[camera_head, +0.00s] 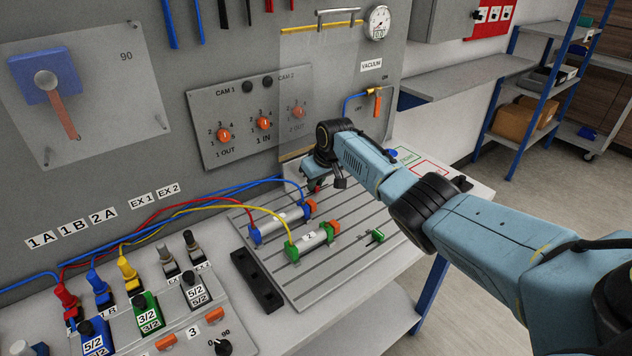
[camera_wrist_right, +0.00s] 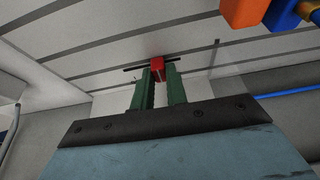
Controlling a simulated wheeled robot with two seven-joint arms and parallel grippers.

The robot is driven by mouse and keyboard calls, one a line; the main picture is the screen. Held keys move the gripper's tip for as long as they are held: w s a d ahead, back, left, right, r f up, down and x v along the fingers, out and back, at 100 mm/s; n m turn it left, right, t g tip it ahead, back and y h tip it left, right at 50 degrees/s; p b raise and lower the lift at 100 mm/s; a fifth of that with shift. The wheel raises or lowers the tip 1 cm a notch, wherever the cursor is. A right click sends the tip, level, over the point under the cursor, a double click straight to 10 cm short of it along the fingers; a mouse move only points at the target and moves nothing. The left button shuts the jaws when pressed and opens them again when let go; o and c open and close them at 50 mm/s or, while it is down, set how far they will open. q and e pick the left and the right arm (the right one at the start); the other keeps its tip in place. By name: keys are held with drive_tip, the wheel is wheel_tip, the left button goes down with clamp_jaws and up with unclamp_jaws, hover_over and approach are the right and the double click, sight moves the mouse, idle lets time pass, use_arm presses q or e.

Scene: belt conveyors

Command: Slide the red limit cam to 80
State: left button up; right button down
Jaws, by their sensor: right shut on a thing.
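The red limit cam (camera_wrist_right: 157,67) is a small red block in the right wrist view, sitting on a dark slot on the pale grooved plate. My right gripper (camera_wrist_right: 158,82) has its green fingers shut on the red cam. In the head view the cam (camera_head: 317,186) is a small red spot beside the end of my right gripper (camera_head: 319,182), over the far part of the grooved plate (camera_head: 345,270). The gripper and arm hide much of it there. No scale numbers or 80 mark beside the cam are readable. My left gripper is not in view.
Cylinders with blue, green and orange ends, one (camera_head: 314,238) nearer and one (camera_head: 282,222) farther, lie on the plate left of my right arm. A green part (camera_head: 375,236) lies right of them. Colored hoses cross to valves (camera_head: 146,312). The upright panel stands close behind.

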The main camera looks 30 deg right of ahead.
drive_tip(key=shift+d+b, duration=0.3)
drive_tip(key=shift+d, duration=0.4)
drive_tip(key=shift+w+d, duration=0.1)
drive_tip(key=shift+d, duration=0.3)
drive_tip(key=c, duration=1.4)
unclamp_jaws()
drive_tip(key=shift+a, duration=0.1)
drive_tip(key=shift+r, duration=0.15)
drive_tip(key=shift+r, duration=0.25)
drive_tip(key=p+v, duration=0.3)
drive_tip(key=v, duration=0.9)
drive_tip(key=shift+s+r, duration=0.25)
drive_tip(key=shift+r, duration=0.05)
